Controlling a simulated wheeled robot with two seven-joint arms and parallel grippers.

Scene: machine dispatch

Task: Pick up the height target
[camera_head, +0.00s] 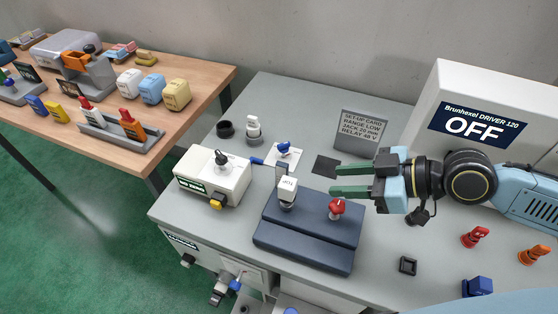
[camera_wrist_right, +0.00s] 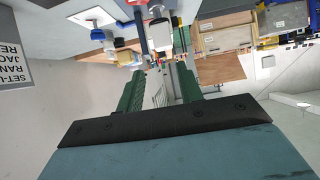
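No object in view is clearly labelled as the height target. A small white block with dark lettering (camera_head: 288,187) stands upright on the left part of the dark blue two-part base (camera_head: 305,240), and may be it. A red knob (camera_head: 337,207) stands on the base's right part. My right gripper (camera_head: 335,180) has its two green fingers apart with nothing between them. It points left, above and behind the red knob, to the right of the white block and apart from it. In the right wrist view the open fingers (camera_wrist_right: 160,88) show too. My left gripper is not in view.
A white box with a black knob (camera_head: 212,177) stands left of the base. A set-up card (camera_head: 361,131) and a driver box reading OFF (camera_head: 475,125) stand behind. Red (camera_head: 475,236) and orange (camera_head: 534,255) pieces stand at right. A wooden table (camera_head: 200,85) is at left.

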